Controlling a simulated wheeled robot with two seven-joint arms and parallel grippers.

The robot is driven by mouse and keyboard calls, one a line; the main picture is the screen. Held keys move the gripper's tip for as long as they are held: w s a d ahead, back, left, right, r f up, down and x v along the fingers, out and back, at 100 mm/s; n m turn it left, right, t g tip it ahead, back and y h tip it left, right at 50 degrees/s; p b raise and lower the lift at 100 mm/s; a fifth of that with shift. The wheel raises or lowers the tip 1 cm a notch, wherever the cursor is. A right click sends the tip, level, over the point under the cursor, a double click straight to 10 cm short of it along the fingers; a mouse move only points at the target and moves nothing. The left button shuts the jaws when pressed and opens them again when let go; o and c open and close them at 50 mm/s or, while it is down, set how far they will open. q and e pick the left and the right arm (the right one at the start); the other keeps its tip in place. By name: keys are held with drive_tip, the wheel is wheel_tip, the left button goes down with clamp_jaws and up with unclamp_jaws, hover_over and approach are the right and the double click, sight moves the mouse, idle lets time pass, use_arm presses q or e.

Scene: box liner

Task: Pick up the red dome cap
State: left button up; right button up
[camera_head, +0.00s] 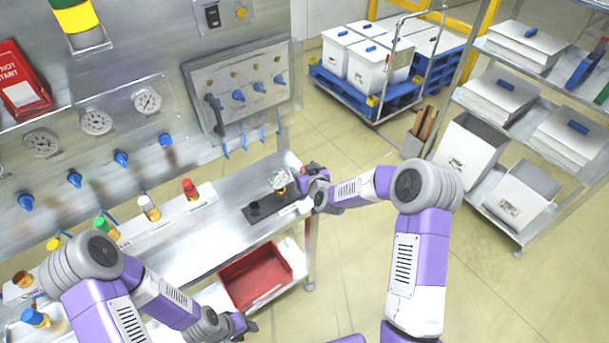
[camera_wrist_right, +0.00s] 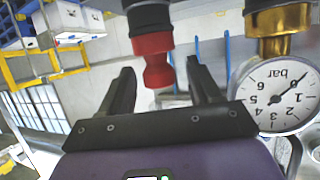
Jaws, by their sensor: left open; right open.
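The red dome cap (camera_wrist_right: 154,62) is large in the right wrist view, joined to a black fitting (camera_wrist_right: 151,20); that view looks upside down. In the head view a small bit of red (camera_head: 304,171) shows at the right end of the bench, mostly hidden by my gripper. My right gripper (camera_head: 299,180) is there, its fingers apart. In the right wrist view its fingertips (camera_wrist_right: 160,72) stand on either side of the cap, with a visible gap to each. My left gripper (camera_head: 247,326) is at the bottom of the head view, away from the cap, open and empty.
A pressure gauge (camera_wrist_right: 281,95) on a brass fitting (camera_wrist_right: 279,28) stands close beside the right gripper. A black post (camera_head: 253,208) is on the same dark base plate. A red-topped piece (camera_head: 190,188) stands on a white rack. A red bin (camera_head: 256,277) sits under the bench.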

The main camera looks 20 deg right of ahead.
drive_tip(key=shift+c, duration=0.3)
drive_tip(key=c, duration=1)
